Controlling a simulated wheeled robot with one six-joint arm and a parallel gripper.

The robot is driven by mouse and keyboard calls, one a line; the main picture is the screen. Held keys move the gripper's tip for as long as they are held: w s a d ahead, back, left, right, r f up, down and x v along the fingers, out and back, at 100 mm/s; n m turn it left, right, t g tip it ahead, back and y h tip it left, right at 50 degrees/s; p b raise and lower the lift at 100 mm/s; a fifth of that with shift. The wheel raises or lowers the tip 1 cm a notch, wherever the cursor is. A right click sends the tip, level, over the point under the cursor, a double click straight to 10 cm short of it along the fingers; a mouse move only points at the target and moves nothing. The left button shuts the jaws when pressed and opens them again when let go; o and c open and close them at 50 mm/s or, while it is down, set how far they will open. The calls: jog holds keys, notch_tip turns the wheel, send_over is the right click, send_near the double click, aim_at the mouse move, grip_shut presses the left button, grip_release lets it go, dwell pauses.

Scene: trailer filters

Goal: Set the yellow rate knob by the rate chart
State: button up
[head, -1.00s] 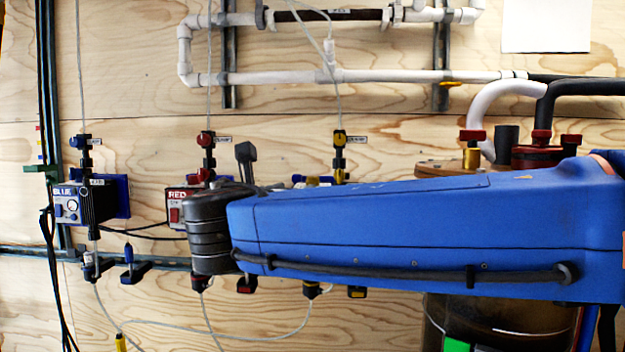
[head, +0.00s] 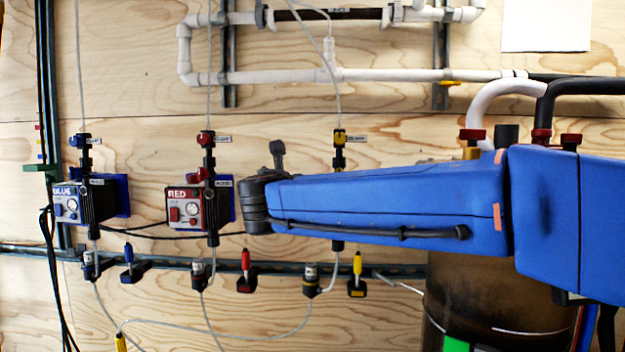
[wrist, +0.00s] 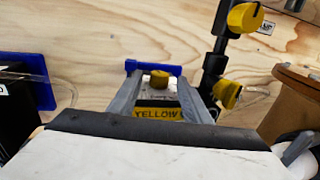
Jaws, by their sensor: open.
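I cannot tell how far the fingertips are from the knob. In the head view my blue arm hides the yellow pump and gripper. A white sheet (head: 546,25) hangs at the upper right, with no readable marks; I cannot tell if it is the rate chart.
The blue pump (head: 70,203) and red pump (head: 187,208) are on the wall at left. Yellow valve handles (wrist: 245,17) are right of the yellow pump in the wrist view. A brown tank (head: 470,290) stands at the right. Thin hoses and a rail (head: 190,262) cross the wall.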

jog(key=shift+x, duration=2.2)
jog(key=c, duration=1)
